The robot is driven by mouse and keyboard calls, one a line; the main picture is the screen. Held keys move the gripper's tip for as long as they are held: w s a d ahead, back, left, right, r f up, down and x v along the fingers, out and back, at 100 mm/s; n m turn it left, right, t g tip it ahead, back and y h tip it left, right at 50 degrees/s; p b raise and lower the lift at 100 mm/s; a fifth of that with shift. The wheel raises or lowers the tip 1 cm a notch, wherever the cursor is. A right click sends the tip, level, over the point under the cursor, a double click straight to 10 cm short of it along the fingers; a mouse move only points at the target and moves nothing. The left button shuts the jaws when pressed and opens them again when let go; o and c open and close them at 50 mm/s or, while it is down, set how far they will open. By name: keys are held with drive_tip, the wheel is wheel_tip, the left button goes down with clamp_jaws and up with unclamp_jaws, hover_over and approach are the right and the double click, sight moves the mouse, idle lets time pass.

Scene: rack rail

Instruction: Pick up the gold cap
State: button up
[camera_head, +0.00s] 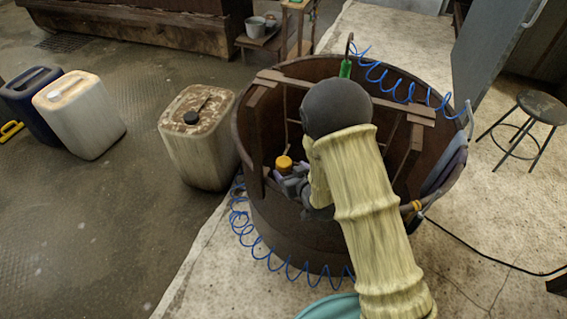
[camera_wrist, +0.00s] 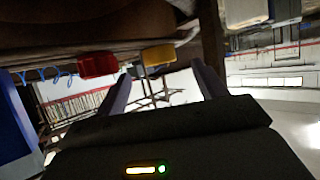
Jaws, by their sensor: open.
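The gold cap (camera_head: 284,163) shows in the head view as a small orange-yellow round piece at the left part of the big rusty tub, just beyond my gripper (camera_head: 291,181). In the wrist view the gold cap (camera_wrist: 158,54) is yellow and lies ahead, between the lines of my two fingers, against a dark beam. My gripper (camera_wrist: 160,70) is open and its fingers point toward the cap with nothing held. A red cap-like piece (camera_wrist: 97,65) sits left of the gold one in the wrist view. My arm hides much of the tub in the head view.
The rusty tub (camera_head: 300,235) has wooden boards (camera_head: 268,82) across it. A blue coiled hose (camera_head: 265,253) runs around its outside. A stained canister (camera_head: 198,140) stands close on the left, with a white canister (camera_head: 80,118) farther left. A stool (camera_head: 541,106) stands right.

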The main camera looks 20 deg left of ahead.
sight(285, 164)
drive_tip(key=shift+w, duration=0.1)
drive_tip(key=x, duration=0.5)
drive_tip(key=shift+w, duration=0.1)
drive_tip(key=shift+r, duration=0.1)
drive_tip(key=shift+c, duration=0.2)
drive_tip(key=c, duration=1)
